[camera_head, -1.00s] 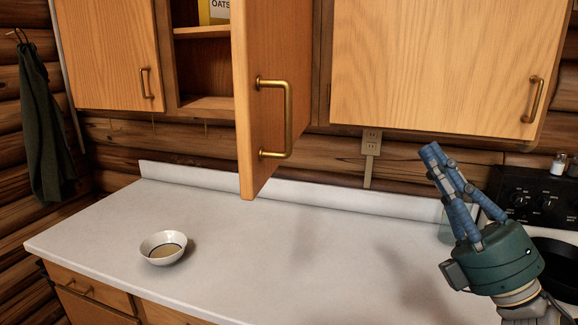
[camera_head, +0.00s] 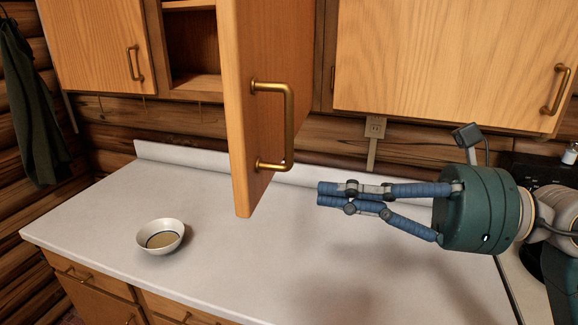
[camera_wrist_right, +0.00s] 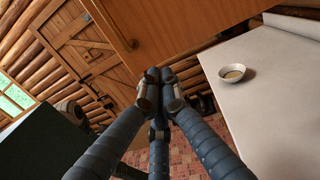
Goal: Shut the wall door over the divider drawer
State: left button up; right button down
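The wooden wall door (camera_head: 255,110) stands swung open toward me, with a brass handle (camera_head: 290,125) on its face. It hangs over the counter beside an open cabinet (camera_head: 193,50). My left gripper is out of view. The divider drawer cannot be picked out for certain.
A white bowl (camera_head: 160,237) with brownish contents sits on the white counter (camera_head: 240,270). A closed wall cabinet (camera_head: 440,60) hangs at the right, and another closed door (camera_head: 95,45) at the left. Drawers (camera_head: 90,283) are below the counter.

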aim_at(267, 184)
jog(key=p+x, duration=0.2)
jog(key=x, duration=0.3)
jog(key=shift+a+r+p, duration=0.2)
jog(key=shift+a+p, duration=0.1)
jog(key=shift+p, duration=0.05)
jog(key=shift+w+a+f, duration=0.15)
jog(key=shift+a, duration=0.2)
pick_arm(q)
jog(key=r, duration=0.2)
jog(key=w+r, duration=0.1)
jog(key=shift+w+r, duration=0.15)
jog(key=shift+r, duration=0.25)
pick_arm(e)
jog(key=shift+w, duration=0.1)
